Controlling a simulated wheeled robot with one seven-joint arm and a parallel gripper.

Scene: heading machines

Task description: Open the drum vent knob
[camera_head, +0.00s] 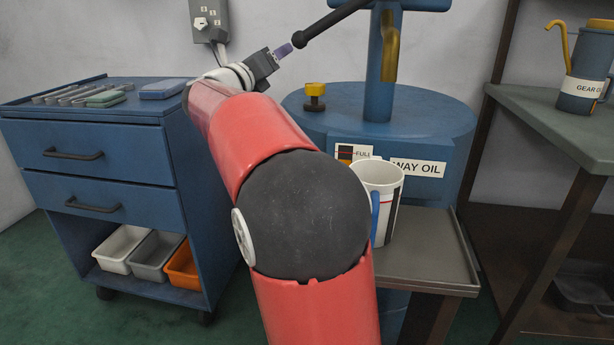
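The yellow vent knob (316,90) stands on a short dark stem on the left part of the top of the blue way oil drum (440,115). My gripper (287,49) is above and to the left of the knob, apart from it. It points up and right, with its fingertips close to the dark ball end of the pump handle (325,27). I cannot tell whether they touch. The fingers are small and seen from the side, so their gap does not show. My red arm hides part of the drum's left side.
The blue pump column (380,75) with its brass spout (390,45) rises from the drum. A white measuring jug (384,190) stands on a metal shelf (425,268) in front. A blue drawer cabinet (100,185) is left; a bench (560,125) with a gear oil can (585,75) is right.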

